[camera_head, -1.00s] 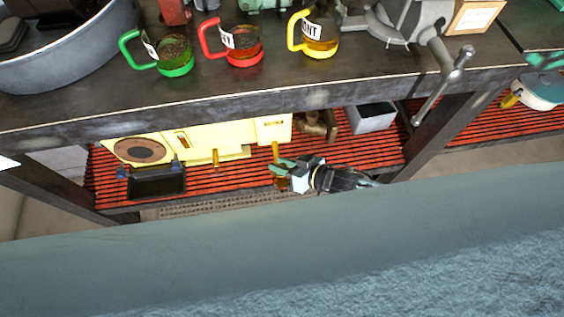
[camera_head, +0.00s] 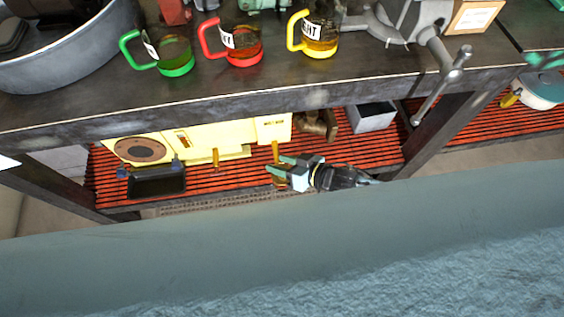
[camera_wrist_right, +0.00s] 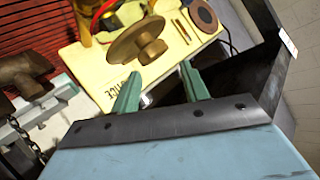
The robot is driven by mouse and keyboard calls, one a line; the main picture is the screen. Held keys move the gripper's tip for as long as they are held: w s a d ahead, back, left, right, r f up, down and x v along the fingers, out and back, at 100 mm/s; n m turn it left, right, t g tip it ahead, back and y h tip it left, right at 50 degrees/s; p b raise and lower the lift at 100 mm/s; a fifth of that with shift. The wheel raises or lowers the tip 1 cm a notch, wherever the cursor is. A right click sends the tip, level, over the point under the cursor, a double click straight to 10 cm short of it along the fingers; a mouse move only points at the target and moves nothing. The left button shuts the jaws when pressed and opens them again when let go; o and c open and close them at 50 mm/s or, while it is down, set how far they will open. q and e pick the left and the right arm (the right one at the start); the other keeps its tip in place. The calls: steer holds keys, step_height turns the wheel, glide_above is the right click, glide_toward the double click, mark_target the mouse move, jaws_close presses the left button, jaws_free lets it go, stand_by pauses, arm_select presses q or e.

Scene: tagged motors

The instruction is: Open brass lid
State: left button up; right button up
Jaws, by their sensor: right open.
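The brass lid (camera_wrist_right: 126,46) is a round disc with a stubby knob (camera_wrist_right: 152,50), seen in the right wrist view above the cream panel. My right gripper (camera_wrist_right: 160,72) is open, with its two green fingers apart and nothing visible between them. The knob is just beyond the fingertips, and I see no clear contact. In the head view my right gripper (camera_head: 277,165) is over the slatted red lower shelf, and a small brass-coloured patch (camera_head: 281,182) shows beneath it, mostly hidden. My left gripper is not in view.
The cream panel (camera_head: 224,136) lies behind the gripper under the dark workbench (camera_head: 260,98). A black tray (camera_head: 157,182) is to the left; a brown fitting (camera_head: 318,124) and grey box (camera_head: 371,116) are to the right. Green, red and yellow mugs stand above.

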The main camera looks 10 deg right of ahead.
steer(key=shift+d, duration=0.1)
steer(key=shift+s+d+r, duration=0.2)
steer(key=shift+s+d, duration=0.05)
steer(key=shift+s, duration=0.05)
arm_select(q)
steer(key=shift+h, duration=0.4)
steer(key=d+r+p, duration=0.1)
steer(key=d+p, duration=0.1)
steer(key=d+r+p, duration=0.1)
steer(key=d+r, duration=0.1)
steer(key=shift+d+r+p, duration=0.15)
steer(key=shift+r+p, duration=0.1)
steer(key=shift+p, duration=0.1)
arm_select(e)
steer(key=v, duration=1.2)
steer(key=shift+d, duration=0.15)
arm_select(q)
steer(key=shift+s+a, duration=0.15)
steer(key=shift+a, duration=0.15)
